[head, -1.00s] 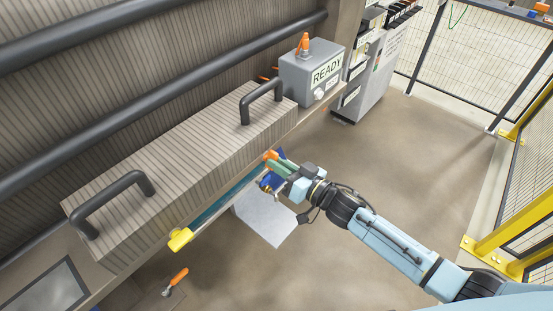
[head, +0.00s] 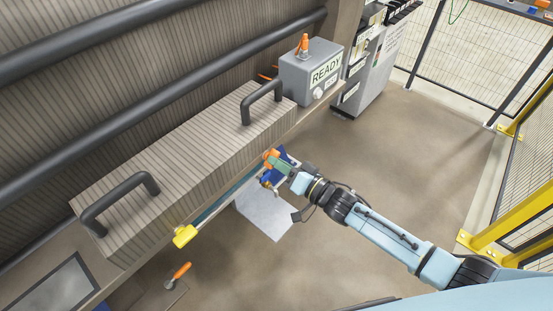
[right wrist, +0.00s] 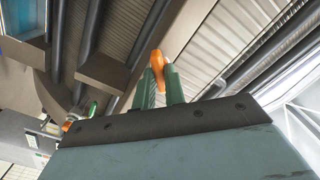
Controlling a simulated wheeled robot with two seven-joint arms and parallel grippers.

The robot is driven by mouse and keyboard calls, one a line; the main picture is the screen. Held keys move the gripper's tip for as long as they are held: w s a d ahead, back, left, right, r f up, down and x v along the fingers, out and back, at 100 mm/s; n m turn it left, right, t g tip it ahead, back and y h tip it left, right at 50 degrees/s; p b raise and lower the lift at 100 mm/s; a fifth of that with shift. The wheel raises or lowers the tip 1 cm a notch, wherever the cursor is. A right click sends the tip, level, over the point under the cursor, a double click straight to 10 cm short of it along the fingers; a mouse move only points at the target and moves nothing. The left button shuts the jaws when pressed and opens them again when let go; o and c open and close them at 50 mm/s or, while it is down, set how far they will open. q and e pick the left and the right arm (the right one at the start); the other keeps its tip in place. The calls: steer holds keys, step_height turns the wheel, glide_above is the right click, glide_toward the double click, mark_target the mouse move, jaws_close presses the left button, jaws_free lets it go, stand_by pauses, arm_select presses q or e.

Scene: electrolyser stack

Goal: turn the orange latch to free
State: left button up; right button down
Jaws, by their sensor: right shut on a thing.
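The orange latch (head: 271,157) is at the right end of the long blue-green strip below the ribbed block. It also shows in the right wrist view (right wrist: 157,61), its orange end standing out between the green fingers. My right gripper (head: 281,164) is shut on this latch, reaching in from the right. In the right wrist view the two green fingers (right wrist: 161,85) sit on either side of the orange part. The fingers hide part of the latch, and I cannot tell its exact angle. My left gripper is not in view.
The ribbed block (head: 190,165) with two black handles lies behind the latch. A grey box marked READY (head: 312,75) stands to its right. A yellow end piece (head: 185,235) and another orange-handled lever (head: 181,271) are at lower left. The floor at right is open.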

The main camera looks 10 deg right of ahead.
steer(key=m+p, duration=0.1)
steer(key=m, duration=0.3)
steer(key=shift+m, duration=0.3)
steer(key=m, duration=0.3)
steer(key=shift+m, duration=0.4)
steer(key=c, duration=1.3)
jaws_free()
steer(key=shift+s, duration=0.1)
